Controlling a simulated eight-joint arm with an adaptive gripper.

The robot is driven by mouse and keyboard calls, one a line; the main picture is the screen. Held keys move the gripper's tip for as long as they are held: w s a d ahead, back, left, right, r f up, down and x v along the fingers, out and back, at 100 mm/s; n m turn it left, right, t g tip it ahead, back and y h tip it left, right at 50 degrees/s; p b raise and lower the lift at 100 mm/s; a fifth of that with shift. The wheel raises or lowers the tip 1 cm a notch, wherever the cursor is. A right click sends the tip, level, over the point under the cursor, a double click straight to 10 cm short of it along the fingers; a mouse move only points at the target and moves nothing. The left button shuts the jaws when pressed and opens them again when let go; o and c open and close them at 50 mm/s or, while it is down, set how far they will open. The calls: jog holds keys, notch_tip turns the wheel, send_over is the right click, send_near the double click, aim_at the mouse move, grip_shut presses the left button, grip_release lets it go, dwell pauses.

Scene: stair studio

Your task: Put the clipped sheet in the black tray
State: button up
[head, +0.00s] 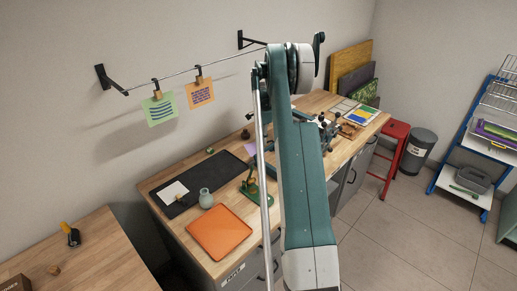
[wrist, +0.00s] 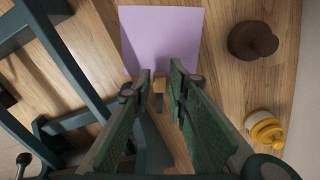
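In the head view a bit of the lavender sheet (head: 250,148) shows beside my arm, which hides the gripper. A flat black rectangle (head: 211,172), seemingly the black tray, lies on the bench with a white sheet (head: 173,192) on it.
A green sheet (head: 160,109) and an orange sheet (head: 200,93) hang from a wall line. An orange tray (head: 220,232) and grey-green vase (head: 206,198) are by the black rectangle. A brown knobbed object (wrist: 252,40) and yellow-and-white jar (wrist: 265,130) stand right of my gripper.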

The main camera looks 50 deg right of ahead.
jog(key=shift+f, duration=1.1)
jog(key=shift+c, duration=0.5)
jog(key=shift+c, duration=1.3)
jog(key=shift+r, duration=0.15)
notch_tip(320, 180, up, 10)
